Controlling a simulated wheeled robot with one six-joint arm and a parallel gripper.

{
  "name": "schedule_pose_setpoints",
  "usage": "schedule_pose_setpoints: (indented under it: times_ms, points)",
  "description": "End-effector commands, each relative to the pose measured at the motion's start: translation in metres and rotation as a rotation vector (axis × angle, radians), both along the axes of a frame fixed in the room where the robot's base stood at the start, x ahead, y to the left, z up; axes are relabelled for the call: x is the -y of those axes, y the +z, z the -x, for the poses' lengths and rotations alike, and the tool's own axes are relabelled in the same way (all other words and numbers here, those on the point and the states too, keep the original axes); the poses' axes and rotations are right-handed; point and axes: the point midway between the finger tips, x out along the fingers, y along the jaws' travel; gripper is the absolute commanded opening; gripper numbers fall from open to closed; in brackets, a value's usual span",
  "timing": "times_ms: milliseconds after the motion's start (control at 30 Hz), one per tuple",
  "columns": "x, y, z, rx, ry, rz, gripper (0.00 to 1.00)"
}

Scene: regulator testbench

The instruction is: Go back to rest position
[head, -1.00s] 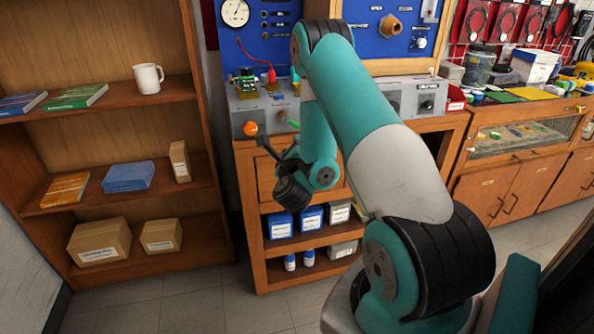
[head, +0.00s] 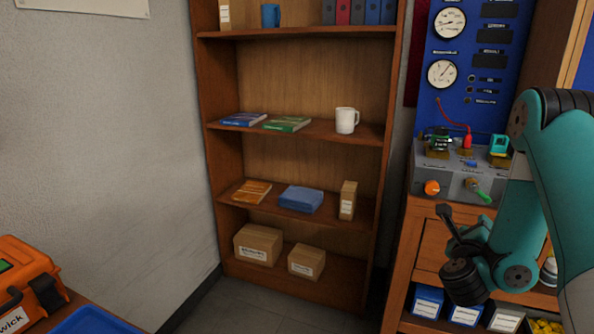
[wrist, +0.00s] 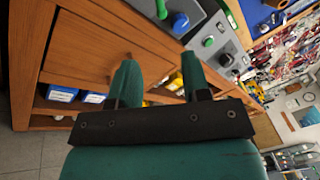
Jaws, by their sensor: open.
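My gripper (head: 453,226) is at the right of the head view, in front of the wooden bench and below the edge of the grey test panel (head: 450,180). In the wrist view my gripper (wrist: 158,72) shows two separated teal fingers with nothing between them. The bench's wooden doors (wrist: 85,45) and the panel's knobs lie beyond the fingers. My teal arm comes in from the right edge of the head view, bent, and hides part of the bench.
A tall bookshelf (head: 300,227) stands left of the bench, holding books, a white mug (head: 347,120) and cardboard boxes. An orange case (head: 28,285) and part of a blue tray (head: 95,322) are at lower left. Dark floor (head: 265,310) shows in front of the shelf.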

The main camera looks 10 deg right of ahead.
Motion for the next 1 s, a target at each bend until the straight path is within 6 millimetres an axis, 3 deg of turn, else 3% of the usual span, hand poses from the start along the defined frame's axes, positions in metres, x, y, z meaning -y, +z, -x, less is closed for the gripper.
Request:
schedule_pose_setpoints:
  times_ms: [67, 167, 267, 333, 467, 567, 700, 833, 1000]
  points:
    - [-0.006, 0.006, -0.007, -0.013, 0.034, 0.008, 0.43]
    - [-0.031, 0.024, -0.030, -0.069, 0.171, 0.038, 0.43]
    - [-0.083, 0.052, -0.063, -0.178, 0.415, 0.120, 0.43]
    - [-0.132, 0.073, -0.079, -0.273, 0.620, 0.214, 0.43]
    - [-0.224, 0.105, -0.083, -0.443, 0.993, 0.445, 0.43]
    - [-0.288, 0.124, -0.063, -0.561, 1.260, 0.659, 0.43]
    - [-0.355, 0.144, -0.009, -0.703, 1.601, 0.999, 0.43]
    - [-0.390, 0.160, 0.057, -0.810, 1.886, 1.340, 0.43]
    - [-0.396, 0.176, 0.141, -0.904, 2.183, 1.745, 0.43]
